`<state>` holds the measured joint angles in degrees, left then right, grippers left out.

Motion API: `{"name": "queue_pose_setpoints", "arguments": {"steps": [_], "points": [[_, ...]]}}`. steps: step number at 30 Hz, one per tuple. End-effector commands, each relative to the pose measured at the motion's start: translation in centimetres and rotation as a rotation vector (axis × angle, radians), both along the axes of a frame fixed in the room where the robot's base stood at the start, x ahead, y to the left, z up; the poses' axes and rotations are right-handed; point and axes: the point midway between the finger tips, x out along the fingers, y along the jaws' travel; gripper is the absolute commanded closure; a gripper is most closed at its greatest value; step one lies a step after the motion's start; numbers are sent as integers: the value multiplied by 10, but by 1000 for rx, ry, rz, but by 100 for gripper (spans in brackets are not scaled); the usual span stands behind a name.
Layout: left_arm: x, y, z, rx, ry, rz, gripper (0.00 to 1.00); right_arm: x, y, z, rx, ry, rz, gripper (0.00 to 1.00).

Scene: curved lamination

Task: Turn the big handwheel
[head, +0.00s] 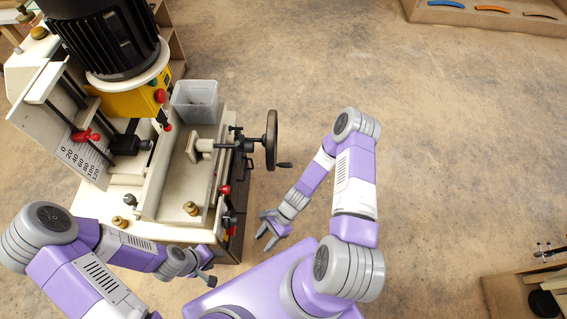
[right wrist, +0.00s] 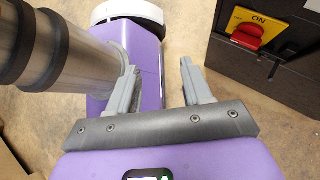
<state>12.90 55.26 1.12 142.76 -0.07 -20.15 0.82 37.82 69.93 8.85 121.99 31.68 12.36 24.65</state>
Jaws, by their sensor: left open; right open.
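The big handwheel (head: 271,139) is a dark, upright wheel on the right side of the machine, seen nearly edge-on in the head view. Its crank handle (head: 285,165) sticks out to the right from the lower rim. My right gripper (head: 264,229) is open and empty, below the wheel in the picture and apart from it. In the right wrist view its two grey fingers (right wrist: 160,78) are spread with nothing between them; the wheel is not seen there. My left gripper (head: 209,279) is by the machine's near edge, small and partly unclear, open, away from the wheel.
The machine carries a black motor (head: 105,35), a clear bin (head: 196,101) and red knobs (head: 224,190). A red switch on a yellow plate (right wrist: 255,32) is close in the right wrist view. The floor right of the wheel is clear. A crate (head: 525,290) stands at lower right.

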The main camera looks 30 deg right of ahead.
Motion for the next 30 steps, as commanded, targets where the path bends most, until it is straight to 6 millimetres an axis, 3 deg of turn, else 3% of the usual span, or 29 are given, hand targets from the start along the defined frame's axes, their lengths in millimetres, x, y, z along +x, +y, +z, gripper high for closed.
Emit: {"name": "queue_pose_setpoints", "arguments": {"steps": [3,5,8,9,12,15,18,21,30], "points": [[0,0,-7,0,0,0,57,43,1,-13,258,342,-536,51],[0,0,-9,0,0,0,57,74,-12,-14,423,487,-790,51],[0,0,-13,0,-1,0,57,123,-58,-18,724,662,-1156,51],[0,0,-14,0,-1,0,57,138,-83,-20,844,708,-1276,51],[1,0,-16,0,-1,0,57,158,-145,-26,1119,768,-1503,51],[1,0,-17,0,-1,0,57,163,-192,-30,1317,779,-1634,51],[1,0,-18,0,-1,0,57,163,-218,-32,1426,775,-1693,51],[1,0,-19,0,-1,0,57,170,-224,-32,1460,773,-1708,51],[1,0,-27,0,-1,0,57,215,-212,-30,1454,772,-1704,51]]}}
